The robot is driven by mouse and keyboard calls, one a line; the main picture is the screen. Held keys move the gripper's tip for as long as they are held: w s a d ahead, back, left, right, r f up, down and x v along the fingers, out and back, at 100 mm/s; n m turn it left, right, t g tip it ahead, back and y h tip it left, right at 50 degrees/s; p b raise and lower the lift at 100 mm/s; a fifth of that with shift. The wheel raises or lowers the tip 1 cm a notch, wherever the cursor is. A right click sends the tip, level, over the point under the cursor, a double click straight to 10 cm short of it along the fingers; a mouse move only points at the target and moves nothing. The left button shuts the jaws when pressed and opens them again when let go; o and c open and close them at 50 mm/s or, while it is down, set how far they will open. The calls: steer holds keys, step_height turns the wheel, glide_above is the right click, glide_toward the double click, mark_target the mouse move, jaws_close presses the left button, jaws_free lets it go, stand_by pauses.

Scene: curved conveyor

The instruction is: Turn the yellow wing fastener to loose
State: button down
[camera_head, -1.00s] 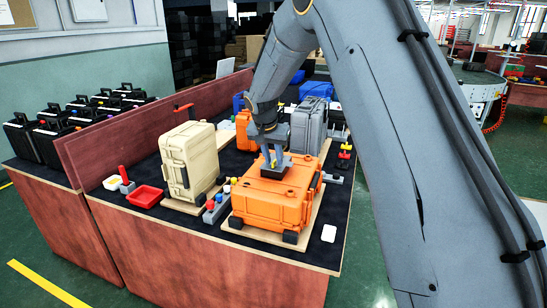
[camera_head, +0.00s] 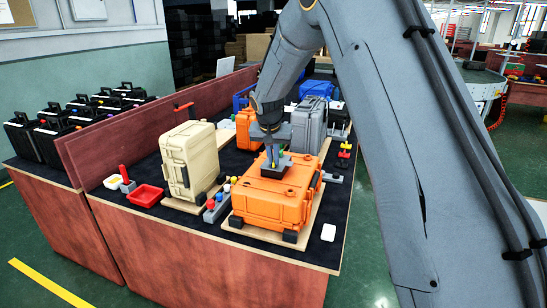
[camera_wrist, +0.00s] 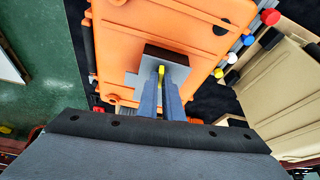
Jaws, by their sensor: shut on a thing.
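The yellow wing fastener (camera_wrist: 161,72) sits on a dark square block (camera_wrist: 172,58) with a grey plate, on top of the orange case (camera_head: 270,205). In the wrist view my gripper (camera_wrist: 161,84) has its two fingers close together with the fastener between their tips. In the head view my gripper (camera_head: 273,160) points down onto the block, and the fastener is mostly hidden by the fingers. My gripper is shut on the fastener. How far the fastener is turned is hard to tell.
A beige case (camera_head: 190,160) stands upright to the left, and a grey case (camera_head: 309,125) stands behind. A grey strip with coloured knobs (camera_head: 217,206) lies between the beige and orange cases. A red tray (camera_head: 145,195) is at the left.

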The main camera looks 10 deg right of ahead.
steer(key=n+y+p, duration=0.1)
steer(key=n, duration=0.2)
steer(key=shift+d, duration=0.2)
steer(key=n+y+b, duration=0.1)
steer(key=n, duration=0.2)
steer(key=shift+d+f+n+y, duration=0.1)
steer(key=shift+n+y, duration=0.2)
steer(key=shift+n, duration=0.1)
steer(key=n+y+b, duration=0.1)
steer(key=n+b, duration=0.3)
steer(key=shift+w+d+f+n+y+b, duration=0.1)
steer(key=shift+w+d+n+y+b, duration=0.05)
steer(key=shift+n+y+b, duration=0.2)
steer(key=n+g+y+b, duration=0.1)
steer(key=n+g+b, duration=0.1)
steer(key=n+b, duration=0.1)
steer(key=shift+n+b, duration=0.4)
steer(key=shift+n, duration=0.35)
steer(key=c, duration=1.9)
jaws_free()
steer(key=shift+d+r, duration=0.1)
steer(key=shift+r, duration=0.1)
